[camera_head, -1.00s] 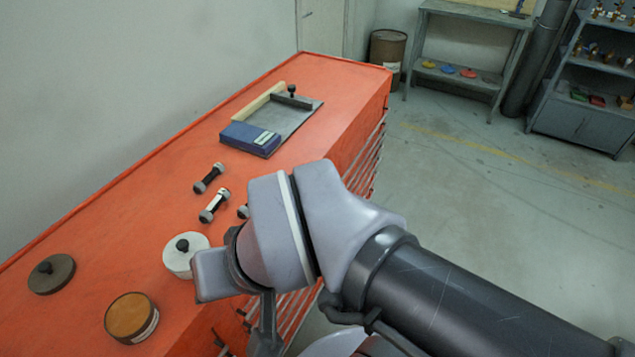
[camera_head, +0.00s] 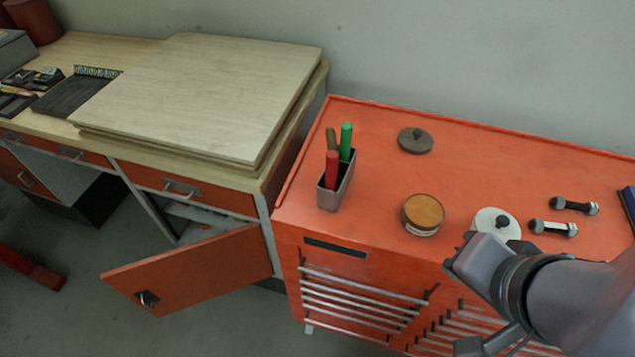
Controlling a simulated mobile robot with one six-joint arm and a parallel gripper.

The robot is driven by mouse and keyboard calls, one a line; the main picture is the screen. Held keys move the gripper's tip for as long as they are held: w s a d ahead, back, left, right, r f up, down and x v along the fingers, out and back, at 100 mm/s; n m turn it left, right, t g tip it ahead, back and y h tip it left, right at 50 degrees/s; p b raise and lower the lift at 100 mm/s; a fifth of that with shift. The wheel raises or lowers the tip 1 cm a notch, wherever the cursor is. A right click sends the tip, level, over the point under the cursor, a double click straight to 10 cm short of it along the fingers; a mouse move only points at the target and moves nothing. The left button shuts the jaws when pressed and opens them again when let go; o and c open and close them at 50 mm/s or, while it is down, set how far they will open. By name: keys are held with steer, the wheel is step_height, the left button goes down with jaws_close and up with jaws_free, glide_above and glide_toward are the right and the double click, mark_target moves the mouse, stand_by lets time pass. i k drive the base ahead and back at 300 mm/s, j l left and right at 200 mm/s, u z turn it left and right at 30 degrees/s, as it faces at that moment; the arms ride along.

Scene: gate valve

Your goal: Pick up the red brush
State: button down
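The red brush (camera_head: 332,170) stands upright in a small grey holder (camera_head: 338,190) near the left front of the orange cabinet top. Only its red handle shows; its lower part is hidden inside the holder.
A brown-topped tin (camera_head: 423,213), a white round container (camera_head: 495,224) and a dark disc (camera_head: 415,140) stand right of the holder. Two dumbbell-like pieces lie further right. An open cabinet door (camera_head: 195,268) juts out below the wooden bench (camera_head: 290,148).

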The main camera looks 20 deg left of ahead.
mark_target(332, 156)
steer(key=u, duration=1.05)
